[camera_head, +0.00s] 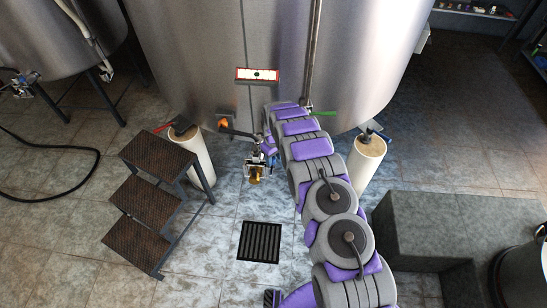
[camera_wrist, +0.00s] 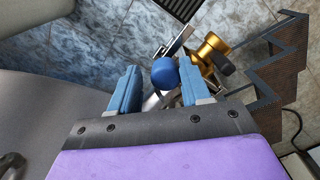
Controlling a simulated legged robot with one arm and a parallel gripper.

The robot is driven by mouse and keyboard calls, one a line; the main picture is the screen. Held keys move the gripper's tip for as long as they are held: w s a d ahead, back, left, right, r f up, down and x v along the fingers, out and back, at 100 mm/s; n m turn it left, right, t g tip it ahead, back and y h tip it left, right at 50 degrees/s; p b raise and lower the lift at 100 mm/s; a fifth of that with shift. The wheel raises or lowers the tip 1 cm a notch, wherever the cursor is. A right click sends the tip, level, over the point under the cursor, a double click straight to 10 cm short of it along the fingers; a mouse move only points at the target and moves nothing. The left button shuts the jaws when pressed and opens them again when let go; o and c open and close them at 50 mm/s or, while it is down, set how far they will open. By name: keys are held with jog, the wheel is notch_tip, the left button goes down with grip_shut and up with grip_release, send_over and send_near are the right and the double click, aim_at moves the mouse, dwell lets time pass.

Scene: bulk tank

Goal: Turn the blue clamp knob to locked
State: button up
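The blue clamp knob (camera_wrist: 165,72) is a round blue cap in the wrist view, beside a metal valve assembly with a brass-coloured end (camera_wrist: 213,46). My gripper (camera_wrist: 158,68) has two blue fingers standing apart, with the knob showing between their tips. The right finger overlaps or sits very near the knob; the left finger has a visible gap to it. I cannot tell whether either finger touches. In the head view my gripper (camera_head: 268,146) is beside the valve (camera_head: 256,170) below the tank; the knob is too small there to tell from the fingers.
The large steel tank (camera_head: 200,60) stands directly behind and above the valve, on pale legs (camera_head: 367,165). Brown steps (camera_head: 148,200) stand left. A floor drain (camera_head: 260,242) lies in front. A grey block (camera_head: 450,225) is at right. Tiled floor around the drain is clear.

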jog(key=shift+a+f, duration=0.1)
jog(key=shift+a, duration=0.5)
jog(key=c, duration=0.7)
jog(key=shift+d, duration=0.2)
